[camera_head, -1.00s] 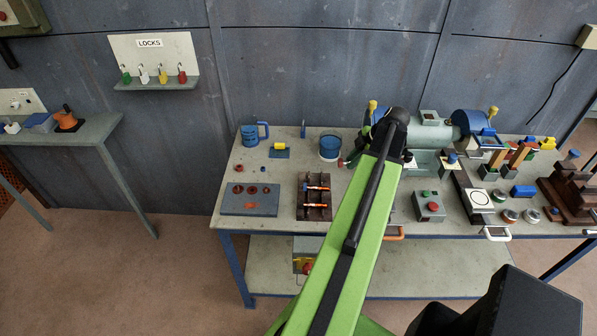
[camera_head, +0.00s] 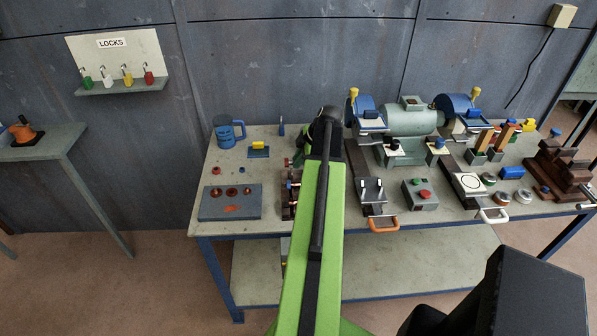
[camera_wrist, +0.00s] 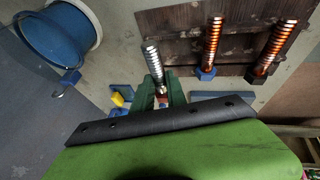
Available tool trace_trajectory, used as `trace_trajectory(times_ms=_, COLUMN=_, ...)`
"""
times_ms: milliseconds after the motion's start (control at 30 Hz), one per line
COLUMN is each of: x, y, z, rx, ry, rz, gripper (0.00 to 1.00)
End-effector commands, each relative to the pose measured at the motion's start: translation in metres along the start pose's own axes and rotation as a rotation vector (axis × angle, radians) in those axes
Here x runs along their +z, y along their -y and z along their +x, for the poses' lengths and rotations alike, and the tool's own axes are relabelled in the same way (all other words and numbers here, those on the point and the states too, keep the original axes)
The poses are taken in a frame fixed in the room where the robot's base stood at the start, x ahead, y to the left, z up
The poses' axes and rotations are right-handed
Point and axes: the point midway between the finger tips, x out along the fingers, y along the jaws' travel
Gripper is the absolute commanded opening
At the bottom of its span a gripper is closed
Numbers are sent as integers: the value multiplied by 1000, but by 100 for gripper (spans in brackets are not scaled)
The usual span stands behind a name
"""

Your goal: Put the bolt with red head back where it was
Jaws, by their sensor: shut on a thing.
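My gripper (camera_wrist: 161,95) shows in the wrist view with its dark green fingers shut on a bolt (camera_wrist: 152,62). The bolt's silver threaded shaft sticks out past the fingers; its head is mostly hidden between them, with a little red showing. In the head view a small red spot, probably its head (camera_head: 286,162), shows just left of my arm, which hides the gripper. The dark wooden bolt rack (camera_wrist: 180,42) lies beyond and right of the held bolt. It holds two copper bolts, one with a blue head (camera_wrist: 205,73) and one with a black head (camera_wrist: 255,75).
A blue spool-like container (camera_wrist: 58,42) is at the wrist view's upper left. A blue mug (camera_head: 227,130) stands behind. The grinder (camera_head: 408,122) and a button box (camera_head: 419,195) are to the right.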

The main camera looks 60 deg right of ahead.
Motion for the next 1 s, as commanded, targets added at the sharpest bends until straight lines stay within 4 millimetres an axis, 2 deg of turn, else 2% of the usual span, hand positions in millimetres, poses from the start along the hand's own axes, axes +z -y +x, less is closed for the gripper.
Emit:
trace_trajectory(times_ms=133, x=3, y=2, z=7, rx=0, ry=0, rz=0, gripper=0)
trace_trajectory(times_ms=333, x=15, y=12, z=38, rx=0, ry=-1, rz=-1, gripper=0)
trace_trajectory(times_ms=600, x=14, y=11, z=35, rx=-1, ry=-1, rz=-1, gripper=0)
trace_trajectory(times_ms=800, x=16, y=12, z=42, rx=-1, ry=-1, rz=-2, gripper=0)
trace_trajectory(times_ms=833, x=15, y=12, z=40, rx=-1, ry=-1, rz=-2, gripper=21)
trace_trajectory(times_ms=967, x=15, y=12, z=40, rx=-2, ry=-1, rz=-2, gripper=38)
trace_trajectory(times_ms=1000, x=15, y=12, z=40, rx=-3, ry=-1, rz=-2, gripper=39)
